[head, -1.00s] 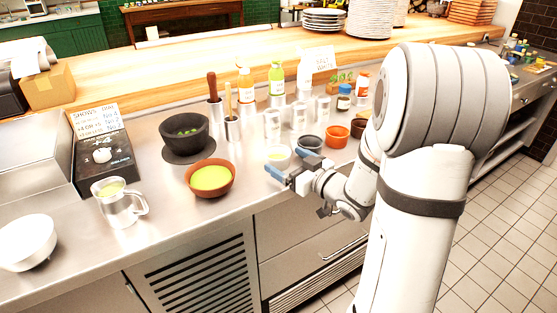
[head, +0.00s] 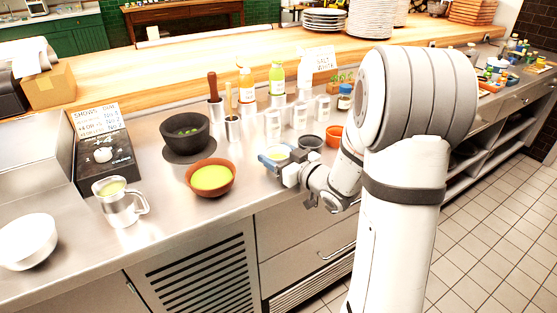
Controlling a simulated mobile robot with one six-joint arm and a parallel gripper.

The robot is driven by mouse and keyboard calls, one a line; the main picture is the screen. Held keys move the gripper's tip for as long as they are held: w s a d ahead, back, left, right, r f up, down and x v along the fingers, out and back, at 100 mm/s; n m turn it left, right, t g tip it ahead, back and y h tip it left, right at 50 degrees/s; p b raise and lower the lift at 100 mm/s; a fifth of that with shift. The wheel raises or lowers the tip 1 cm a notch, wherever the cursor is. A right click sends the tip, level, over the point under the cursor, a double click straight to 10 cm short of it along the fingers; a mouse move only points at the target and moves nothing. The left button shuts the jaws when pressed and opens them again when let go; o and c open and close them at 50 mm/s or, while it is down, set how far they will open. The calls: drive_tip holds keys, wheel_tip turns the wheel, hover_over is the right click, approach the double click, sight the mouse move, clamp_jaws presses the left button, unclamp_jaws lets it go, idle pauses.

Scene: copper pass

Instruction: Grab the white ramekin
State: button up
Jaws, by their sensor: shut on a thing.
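The white ramekin (head: 277,153) stands at the front of the steel counter, with something pale yellow inside it. My gripper (head: 276,163) is at the ramekin, its blue fingers on either side of the rim, shut on it. The near side of the ramekin is partly hidden by the fingers. I cannot tell whether the ramekin is lifted off the counter.
A dark small bowl (head: 311,143) and an orange ramekin (head: 334,134) sit close on the right. A terracotta bowl (head: 211,178) of yellow-green stuff stands to the left. Metal cups (head: 273,124) and bottles (head: 277,80) line the back. Clear steel lies left of my gripper.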

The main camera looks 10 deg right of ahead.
drive_tip(key=c, duration=0.3)
drive_tip(key=shift+r, duration=0.15)
